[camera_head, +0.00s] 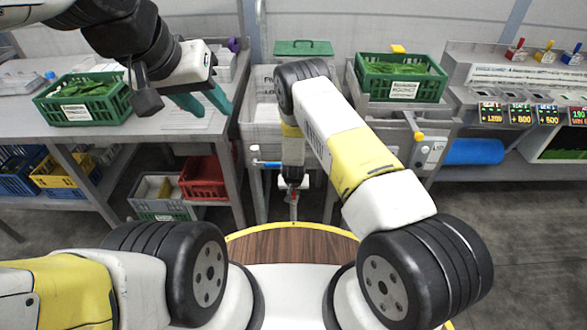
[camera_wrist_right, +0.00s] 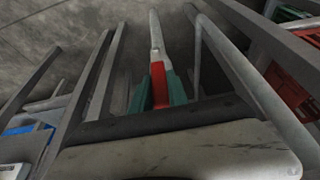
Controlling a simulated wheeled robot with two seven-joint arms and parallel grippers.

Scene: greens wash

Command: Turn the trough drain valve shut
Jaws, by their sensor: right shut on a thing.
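The drain valve's red lever (camera_wrist_right: 158,84) sits between the teal fingertips of my right gripper (camera_wrist_right: 158,92) in the right wrist view. A pale grey pipe (camera_wrist_right: 155,30) runs on beyond the lever. My right gripper is shut on the lever; in the head view the gripper (camera_head: 293,192) is low at the front of the grey trough (camera_head: 262,112), and my own arm covers part of the trough. My left gripper (camera_head: 205,105) hangs open and empty above the left table, its teal fingers apart.
A green crate of greens (camera_head: 84,112) stands on the left table and another (camera_head: 400,88) right of the trough. A blue-handled fitting (camera_head: 267,164) is on the trough front, close to my right gripper. Table legs and rails flank it. A red crate (camera_head: 205,180) is below left.

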